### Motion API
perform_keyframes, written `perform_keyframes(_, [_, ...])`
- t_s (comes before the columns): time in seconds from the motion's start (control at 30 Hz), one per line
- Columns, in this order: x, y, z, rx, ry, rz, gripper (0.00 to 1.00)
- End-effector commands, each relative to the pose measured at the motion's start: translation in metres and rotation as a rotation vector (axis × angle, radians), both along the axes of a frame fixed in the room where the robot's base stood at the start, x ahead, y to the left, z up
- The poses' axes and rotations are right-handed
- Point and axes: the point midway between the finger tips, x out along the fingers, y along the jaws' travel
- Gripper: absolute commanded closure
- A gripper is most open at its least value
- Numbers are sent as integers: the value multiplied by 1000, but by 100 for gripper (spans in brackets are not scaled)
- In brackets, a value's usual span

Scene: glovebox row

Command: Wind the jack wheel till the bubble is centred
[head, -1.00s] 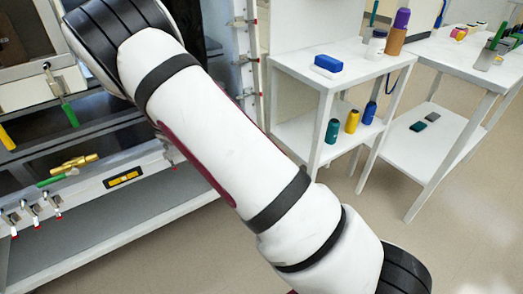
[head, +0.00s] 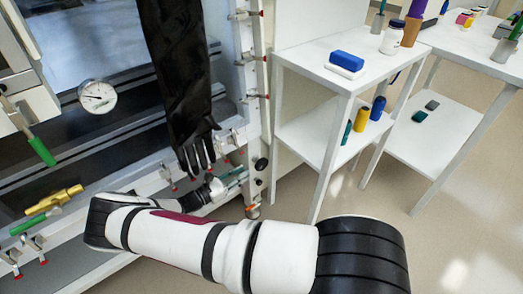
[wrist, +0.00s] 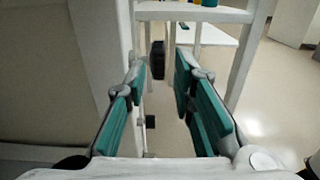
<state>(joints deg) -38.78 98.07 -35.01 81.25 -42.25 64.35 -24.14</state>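A small black wheel (head: 261,163), which looks like the jack wheel, is on the right end post of the glovebox. In the wrist view the black wheel (wrist: 158,60) appears nearly edge-on, beyond and between the fingertips. My gripper (head: 238,178) is just left of it in the head view, apart from it as far as I can tell. In the wrist view my gripper (wrist: 160,72) is open and empty, its teal-padded fingers spread on either side. The bubble level is not visible now; my arm covers that part of the front rail.
A long black glove (head: 188,90) hangs close above my gripper. Red-tipped valves (head: 263,58) line the post. A white shelf table (head: 318,85) with bottles stands right of the post. Green-handled (head: 40,150) and brass fittings (head: 60,198) are at left. Floor is clear at right.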

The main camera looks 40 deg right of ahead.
Motion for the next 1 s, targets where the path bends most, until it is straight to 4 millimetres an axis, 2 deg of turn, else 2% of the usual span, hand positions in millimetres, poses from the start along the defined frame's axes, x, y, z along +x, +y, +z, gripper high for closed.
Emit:
perform_keyframes(0.17, [0,-15,-1,-4,3,1,77])
perform_keyframes(0.7, [3,-113,-1,-3,2,-2,77])
perform_keyframes(0.83, [4,-128,-1,-2,1,0,77])
perform_keyframes(1.0, [4,-137,0,-2,1,0,77])
